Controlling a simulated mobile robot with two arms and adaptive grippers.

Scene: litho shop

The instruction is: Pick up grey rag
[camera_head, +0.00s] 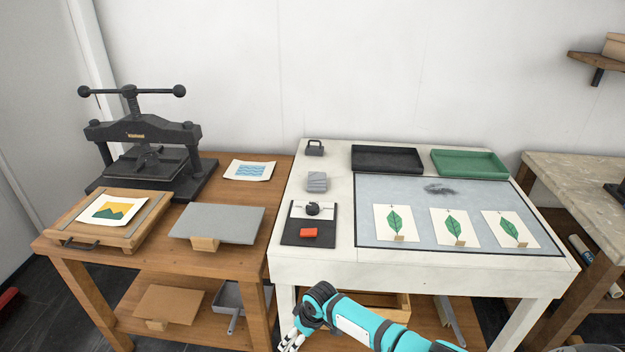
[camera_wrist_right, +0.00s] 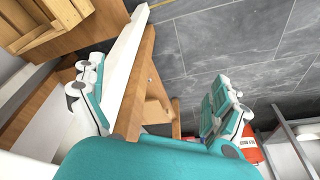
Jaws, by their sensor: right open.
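The grey rag (camera_head: 317,182) lies folded on the white table (camera_head: 335,270), left of the glass slab. My right gripper (camera_head: 291,342) is low in front of the table, at the bottom of the head view, well apart from the rag. In the right wrist view the gripper (camera_wrist_right: 155,105) has its fingers wide apart with nothing between them. The rag does not show in the wrist view. My left gripper is not in view.
A black tray (camera_head: 387,159) and green tray (camera_head: 470,163) stand at the back. Leaf prints lie on the glass slab (camera_head: 390,188).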

